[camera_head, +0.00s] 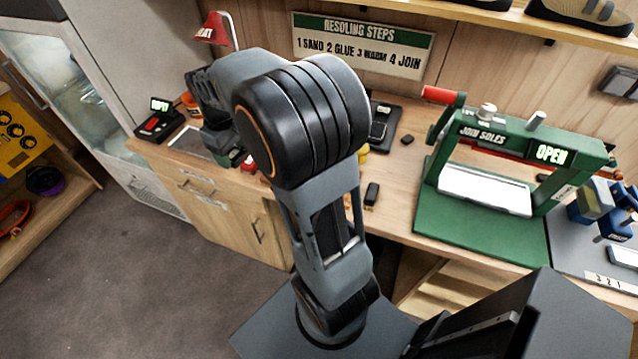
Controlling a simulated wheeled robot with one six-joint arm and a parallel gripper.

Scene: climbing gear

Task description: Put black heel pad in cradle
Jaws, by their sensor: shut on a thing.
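My arm rises through the middle of the view and bends away to the left over the workbench. Its wrist (218,142) points down near the bench's left part. My gripper's fingers are hidden behind my own arm, so I cannot see what is between them. A small black block (372,192) stands near the bench's front edge, right of my arm. A smaller black piece (407,140) lies farther back. I cannot tell whether either is the heel pad. No cradle can be made out for certain; a black tray-like holder (384,118) lies partly behind my arm.
A green press (480,215) marked "JOIN SOLES", its display reading "OPEN", holds a white plate (484,192) at the right. A black device (158,124) with a lit display and a red lamp (209,29) are at the left. Shoes sit on the shelf (470,12) above.

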